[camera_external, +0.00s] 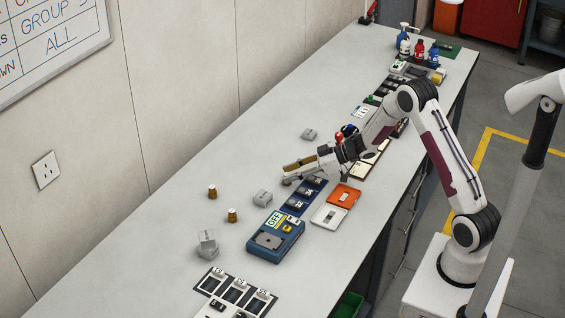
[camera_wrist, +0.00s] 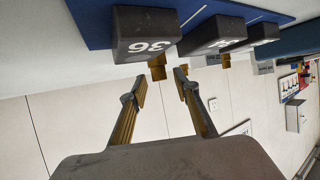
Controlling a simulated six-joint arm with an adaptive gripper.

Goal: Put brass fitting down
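Two small brass fittings (camera_external: 212,191) (camera_external: 232,215) stand upright on the bench, left of my gripper and apart from it. Brass-coloured pieces also show in the wrist view (camera_wrist: 157,67) (camera_wrist: 225,61); the nearer appears close to my left fingertip in the picture, but whether they touch I cannot tell. My gripper (camera_external: 289,174) is over the bench beside the blue strip (camera_external: 292,209) of dark numbered blocks. In the wrist view its fingers (camera_wrist: 161,83) are apart, and I see nothing clearly held between them.
A grey block (camera_external: 262,198) stands between the fittings and the blue strip. A blue device marked OFF (camera_external: 275,239), an orange case (camera_external: 344,195) and a dark-and-white panel (camera_external: 236,290) lie nearby. The bench's left side is mostly clear.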

